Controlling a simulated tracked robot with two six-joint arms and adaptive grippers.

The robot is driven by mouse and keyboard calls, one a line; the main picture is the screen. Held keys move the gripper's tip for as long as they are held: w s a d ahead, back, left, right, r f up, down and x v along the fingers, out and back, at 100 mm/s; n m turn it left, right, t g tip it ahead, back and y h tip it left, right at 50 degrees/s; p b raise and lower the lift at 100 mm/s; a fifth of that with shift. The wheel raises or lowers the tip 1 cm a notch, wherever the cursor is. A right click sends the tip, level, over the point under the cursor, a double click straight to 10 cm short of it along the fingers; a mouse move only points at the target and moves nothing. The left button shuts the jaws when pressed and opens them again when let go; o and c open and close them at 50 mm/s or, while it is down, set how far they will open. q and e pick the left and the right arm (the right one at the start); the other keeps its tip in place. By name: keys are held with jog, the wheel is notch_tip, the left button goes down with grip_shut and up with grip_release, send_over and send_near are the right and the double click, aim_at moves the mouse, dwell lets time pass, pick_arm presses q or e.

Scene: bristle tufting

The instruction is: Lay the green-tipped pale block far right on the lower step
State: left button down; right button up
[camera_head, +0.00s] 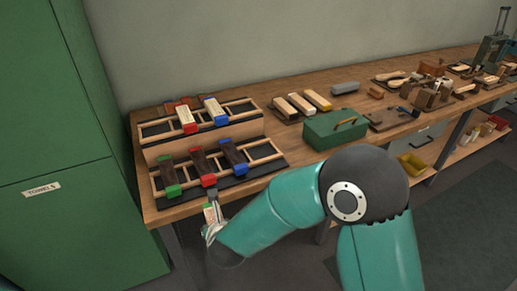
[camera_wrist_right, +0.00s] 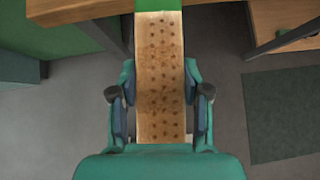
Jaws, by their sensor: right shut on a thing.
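My right gripper (camera_head: 211,230) is shut on the pale block (camera_head: 209,213), in front of the table's front edge and below the rack. In the right wrist view the pale block (camera_wrist_right: 160,75) stands between the fingers of the gripper (camera_wrist_right: 160,105). Its face has rows of small holes, and its far end is green. The lower step (camera_head: 262,152) is a ladder-like wooden rack on a dark base. My left gripper is out of view.
The upper step (camera_head: 240,107) behind holds pale blocks with a red tip (camera_head: 190,128) and a blue tip (camera_head: 221,120). A green toolbox (camera_head: 335,131) stands right of the rack. Loose pale blocks (camera_head: 302,104) lie behind it. A green cabinet (camera_head: 70,220) stands at left.

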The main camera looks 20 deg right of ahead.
jog(key=shift+a, duration=0.25)
